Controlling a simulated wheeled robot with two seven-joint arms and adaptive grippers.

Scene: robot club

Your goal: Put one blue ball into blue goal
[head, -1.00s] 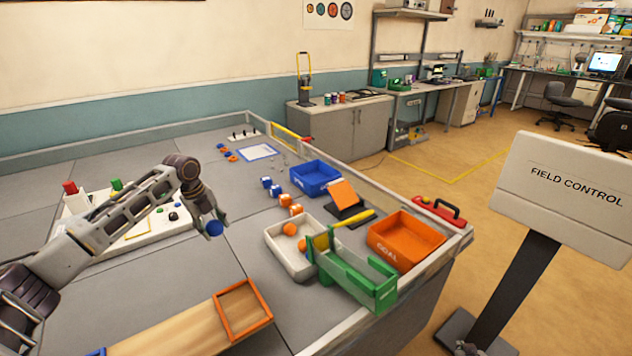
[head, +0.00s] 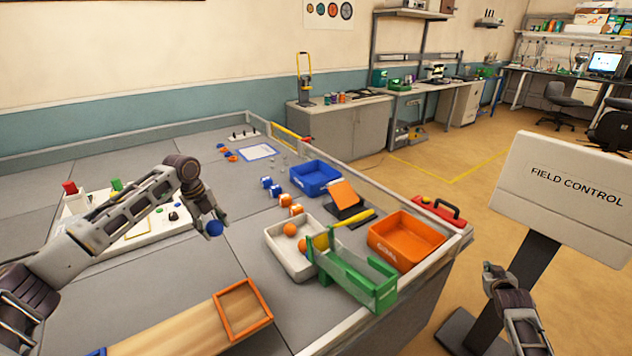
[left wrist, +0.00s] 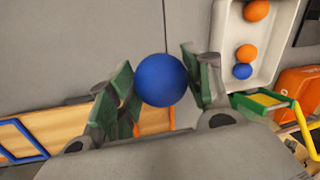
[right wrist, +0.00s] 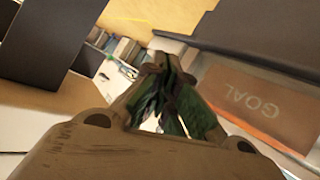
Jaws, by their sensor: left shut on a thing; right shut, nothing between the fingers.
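A blue ball (head: 215,229) is held between the fingers of my left gripper (head: 212,226), above the grey table field. The left wrist view shows the ball (left wrist: 162,80) between the green finger pads. The blue goal (head: 316,190) looks to be the blue bin at the far side of the table, right of the gripper and behind several small cubes. Another blue ball (left wrist: 242,71) lies with orange balls (left wrist: 247,53) in the white tray (left wrist: 229,28). My right gripper (head: 494,270) is shut and empty, off the table by the sign stand.
An orange goal bin (head: 405,262) stands near the table's right corner, beside a green holder (head: 372,293) and the white tray (head: 270,247). An orange ramp (head: 344,193) stands near the blue bin. The field control sign (head: 580,195) stands at right.

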